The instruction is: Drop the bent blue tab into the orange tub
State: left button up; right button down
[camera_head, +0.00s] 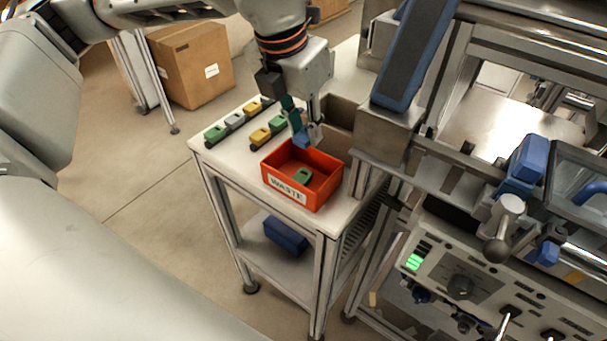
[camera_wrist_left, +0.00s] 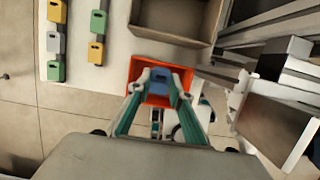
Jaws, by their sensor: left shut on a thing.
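The blue tab (camera_head: 301,139) is between the fingertips of my left gripper (camera_head: 303,129). In the left wrist view the blue tab (camera_wrist_left: 159,78) shows between the two fingers of the gripper (camera_wrist_left: 161,88), which is shut on it. Its bend cannot be made out clearly. The orange tub (camera_head: 322,194), labelled WASTE, stands on the small table, with the held tab above its back part. In the left wrist view the tub's orange rim (camera_wrist_left: 136,68) frames the tab. A green tab (camera_head: 302,176) lies inside the tub. My right gripper is not in view.
Two rows of yellow, grey and green tabs (camera_head: 236,121) lie on the white table (camera_head: 217,153) left of the tub. An open brown box (camera_head: 340,110) stands behind the tub. Machine frames and a control panel (camera_head: 480,280) crowd the right side.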

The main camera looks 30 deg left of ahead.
aim_at(304, 136)
pick_arm(q)
notch_tip(304, 136, down, 3)
jog(key=shift+r+b, duration=0.15)
jog(key=shift+b, duration=0.35)
jog(key=shift+w+f, duration=0.1)
jog(key=shift+f, duration=0.25)
jog(key=shift+f+b, duration=0.15)
jog(key=shift+b, duration=0.15)
jog(key=o, duration=0.8)
jog(key=v, duration=1.2)
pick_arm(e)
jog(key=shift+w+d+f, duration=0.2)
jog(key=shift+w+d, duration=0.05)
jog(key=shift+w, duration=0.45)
